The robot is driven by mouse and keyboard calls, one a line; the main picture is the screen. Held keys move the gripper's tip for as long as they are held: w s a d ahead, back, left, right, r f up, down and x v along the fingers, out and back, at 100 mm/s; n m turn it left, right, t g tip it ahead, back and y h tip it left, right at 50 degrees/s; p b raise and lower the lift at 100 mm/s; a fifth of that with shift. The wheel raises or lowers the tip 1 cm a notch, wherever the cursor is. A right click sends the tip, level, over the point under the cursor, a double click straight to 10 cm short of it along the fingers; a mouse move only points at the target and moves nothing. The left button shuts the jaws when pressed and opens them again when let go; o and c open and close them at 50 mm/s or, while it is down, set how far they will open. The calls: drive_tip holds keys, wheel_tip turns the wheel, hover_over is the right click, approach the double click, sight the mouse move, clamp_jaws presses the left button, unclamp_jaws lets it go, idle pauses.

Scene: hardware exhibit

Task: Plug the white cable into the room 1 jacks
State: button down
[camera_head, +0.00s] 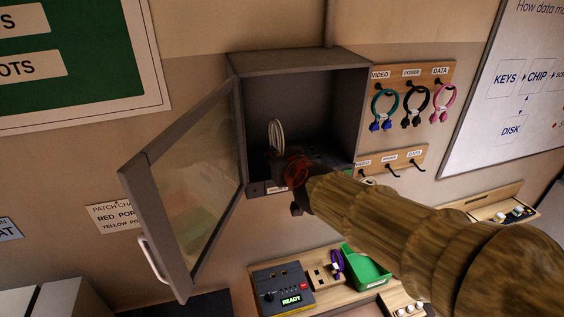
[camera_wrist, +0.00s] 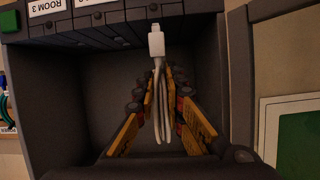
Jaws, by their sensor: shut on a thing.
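The white cable (camera_head: 276,133) is a coiled loop standing up inside the open grey cabinet (camera_head: 300,58). In the wrist view the white cable (camera_wrist: 157,76) shows a pale plug at one end and a bundled loop between my fingers. My gripper (camera_head: 284,165) is at the cabinet's lower front. In the wrist view my gripper (camera_wrist: 162,88) is shut on the cable. A dark panel with white labels (camera_wrist: 46,7) runs along the top of the wrist view; one reads ROOM 3. I cannot make out a room 1 label. My gripper and arm hide part of the cabinet floor in the head view.
The cabinet's glass door (camera_head: 190,170) stands open to the left. Below are a READY device (camera_head: 283,287) and a green tray (camera_head: 365,268).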

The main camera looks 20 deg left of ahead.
sight(273, 142)
drive_tip(key=shift+w+a+p, duration=0.25)
drive_tip(key=shift+w+a, duration=0.4)
drive_tip(key=shift+w, duration=0.45)
drive_tip(key=shift+w+a+p, duration=0.2)
drive_tip(key=shift+w+a, duration=0.5)
drive_tip(key=shift+w, duration=0.4)
drive_tip(key=shift+w+a+p, duration=0.25)
drive_tip(key=shift+w+a, duration=0.4)
drive_tip(key=shift+w, duration=0.45)
drive_tip(key=shift+f+b, duration=0.85)
drive_tip(key=shift+f, duration=0.2)
idle(1.4)
drive_tip(key=c, duration=1.8)
unclamp_jaws()
drive_tip(key=shift+c, duration=0.2)
drive_tip(key=shift+o, duration=0.2)
drive_tip(key=o, duration=0.6)
drive_tip(key=shift+o, duration=0.2)
